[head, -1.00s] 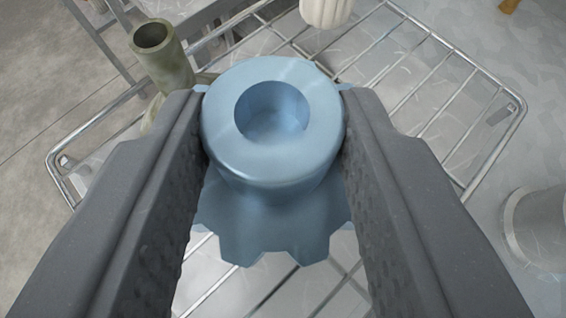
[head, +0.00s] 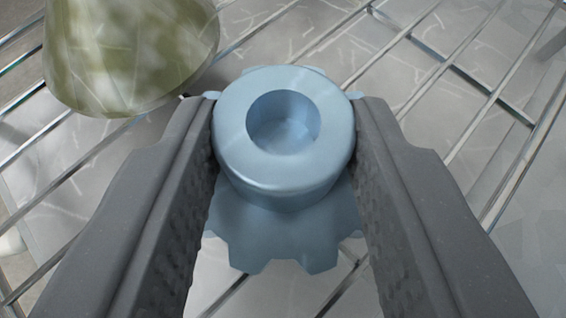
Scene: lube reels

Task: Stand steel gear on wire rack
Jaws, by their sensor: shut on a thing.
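The steel gear (head: 285,195) is blue-grey, with a round hub on top and a wider toothed disc below. My gripper (head: 285,140) is shut on its hub, one dark finger on each side. The gear is upright, hub toward the camera. The wire rack (head: 452,68) lies below it, its thin metal bars crossing most of the view. I cannot tell whether the gear's underside touches the bars, as the disc hides that spot.
A mottled green and white object (head: 130,50) stands at the upper left, close to the gear and my left finger. The rack's bars to the right of the gear are clear. A pale surface shows beneath the bars.

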